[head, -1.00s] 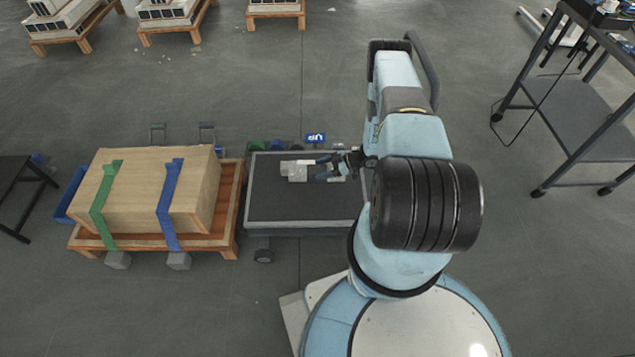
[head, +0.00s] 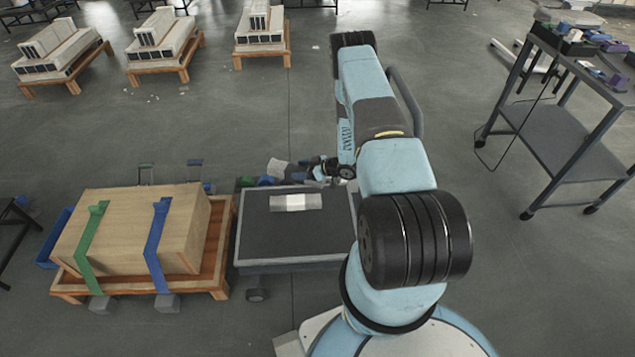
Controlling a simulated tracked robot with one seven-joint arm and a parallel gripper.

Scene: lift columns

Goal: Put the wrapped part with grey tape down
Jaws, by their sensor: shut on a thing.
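My gripper (head: 312,170) is above the far edge of the dark-topped cart (head: 295,232), shut on a pale wrapped part (head: 278,168). Its beige left end sticks out past the fingers, tilted. The rest of it is mostly hidden by the gripper, and I cannot make out its tape colour. A second wrapped part (head: 296,202), beige-grey with a paler band around its middle, lies flat on the cart top near the far edge, apart from my gripper.
A wooden crate (head: 125,232) with green and blue straps stands on a pallet left of the cart. Blue and green items sit behind the cart's far edge. A tool trolley (head: 560,130) stands at right. The cart's near half is bare.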

